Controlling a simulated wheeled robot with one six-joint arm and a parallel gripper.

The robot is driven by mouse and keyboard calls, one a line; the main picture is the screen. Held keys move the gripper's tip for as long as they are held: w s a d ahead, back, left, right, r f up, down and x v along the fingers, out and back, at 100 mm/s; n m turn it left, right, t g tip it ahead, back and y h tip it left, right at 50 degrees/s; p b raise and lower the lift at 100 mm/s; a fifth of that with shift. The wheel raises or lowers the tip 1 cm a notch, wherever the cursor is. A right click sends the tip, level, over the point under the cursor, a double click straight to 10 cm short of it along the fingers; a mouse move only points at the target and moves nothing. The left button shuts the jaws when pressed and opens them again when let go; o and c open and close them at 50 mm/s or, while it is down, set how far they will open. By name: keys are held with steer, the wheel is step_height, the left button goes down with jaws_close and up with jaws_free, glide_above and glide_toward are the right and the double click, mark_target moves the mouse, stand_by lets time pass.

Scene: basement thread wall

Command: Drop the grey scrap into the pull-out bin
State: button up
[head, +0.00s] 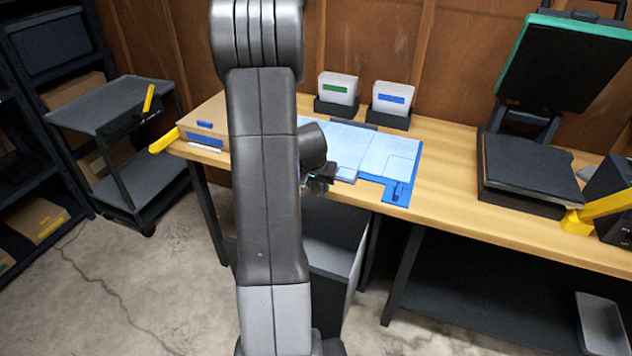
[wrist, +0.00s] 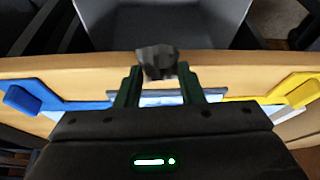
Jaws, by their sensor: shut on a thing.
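The grey scrap (wrist: 158,62) is a small dark crumpled lump held between the fingertips of my gripper (wrist: 160,74) in the wrist view. My gripper also shows in the head view (head: 320,180), near the front edge of the bench, partly hidden behind my arm; the scrap is too small to make out clearly there. The pull-out bin (head: 335,262) is a grey open-topped box below the bench front, its left part hidden by my arm. In the wrist view the bin (wrist: 165,28) lies just beyond the bench edge, past the scrap.
The wooden bench (head: 455,180) carries a blue mat (head: 398,193) with pale sheets, two small card holders and a black press (head: 530,175) at right. A grey cart (head: 115,105) stands at left. The concrete floor (head: 150,285) is mostly clear.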

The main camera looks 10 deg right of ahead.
steer(key=o, duration=1)
steer(key=shift+w, duration=0.1)
steer(key=shift+r, duration=0.15)
steer(key=v, duration=1.3)
steer(key=shift+a+r, duration=0.1)
steer(key=shift+r, duration=0.15)
steer(key=shift+f, duration=0.15)
steer(key=x, duration=1.3)
steer(key=shift+f, duration=0.25)
step_height(320, 180, up, 2)
steer(key=shift+r+p, duration=0.1)
steer(key=shift+p, duration=0.55)
steer(key=shift+r, duration=0.35)
steer(key=shift+f, duration=0.1)
